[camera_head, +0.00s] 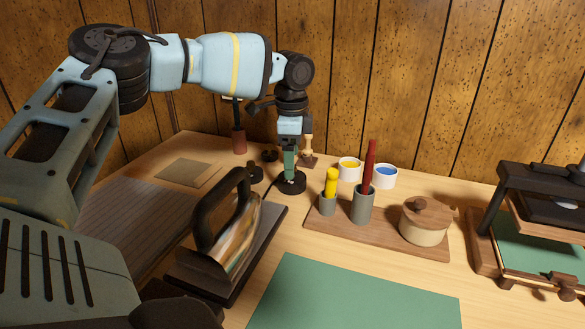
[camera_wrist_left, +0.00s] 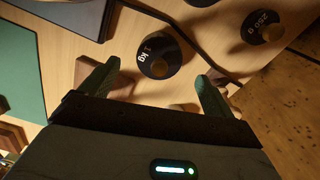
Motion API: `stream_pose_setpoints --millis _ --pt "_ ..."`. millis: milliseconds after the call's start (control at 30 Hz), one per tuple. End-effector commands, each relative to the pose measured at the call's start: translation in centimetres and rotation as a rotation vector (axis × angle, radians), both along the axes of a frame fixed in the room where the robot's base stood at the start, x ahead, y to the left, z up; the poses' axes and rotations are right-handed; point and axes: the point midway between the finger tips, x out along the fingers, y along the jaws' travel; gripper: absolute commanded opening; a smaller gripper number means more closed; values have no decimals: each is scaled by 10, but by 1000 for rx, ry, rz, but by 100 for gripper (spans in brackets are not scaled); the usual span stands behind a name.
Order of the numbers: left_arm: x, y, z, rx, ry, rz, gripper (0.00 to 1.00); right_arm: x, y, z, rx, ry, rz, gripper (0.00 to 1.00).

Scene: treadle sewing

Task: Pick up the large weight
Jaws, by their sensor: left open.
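The large weight (camera_wrist_left: 158,56) is a squat black cylinder with a knob, marked "1 kg", upright on the wooden table. In the head view, the large weight (camera_head: 289,184) is directly below my left gripper (camera_head: 290,160), which points down and hides its top. In the left wrist view, the green fingers of my left gripper (camera_wrist_left: 159,76) are open, with the weight between and just beyond their tips; I cannot tell whether they touch it. My right gripper is not in view.
A smaller weight marked "250 g" (camera_wrist_left: 264,30) stands nearby. An iron (camera_head: 228,225) stands on a dark plate to the front left. A wooden tray (camera_head: 395,243) with cups and a lidded pot (camera_head: 424,222) is on the right. A green mat (camera_head: 350,295) lies in front.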

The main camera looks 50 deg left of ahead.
Motion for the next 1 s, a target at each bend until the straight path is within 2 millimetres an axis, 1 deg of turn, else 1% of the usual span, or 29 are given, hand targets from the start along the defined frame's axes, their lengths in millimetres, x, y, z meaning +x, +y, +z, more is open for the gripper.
stream_pose_setpoints --millis 67,167,267,400,500,600,767,1000 --pt "0 0 0 0 -1 0 89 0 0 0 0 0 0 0" --pt "0 0 -6 0 0 0 89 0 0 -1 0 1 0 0" --pt "0 -1 -18 0 3 0 89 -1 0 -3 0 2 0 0" --pt "0 -1 -38 0 4 0 89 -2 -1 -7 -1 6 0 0" --pt "0 -1 -49 1 2 0 89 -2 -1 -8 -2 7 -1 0" --pt "0 -1 -52 1 -1 1 89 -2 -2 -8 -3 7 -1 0" --pt "0 -1 -51 0 -1 0 89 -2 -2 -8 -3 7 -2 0" --pt "0 -1 -51 1 -1 0 57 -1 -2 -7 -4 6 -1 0"
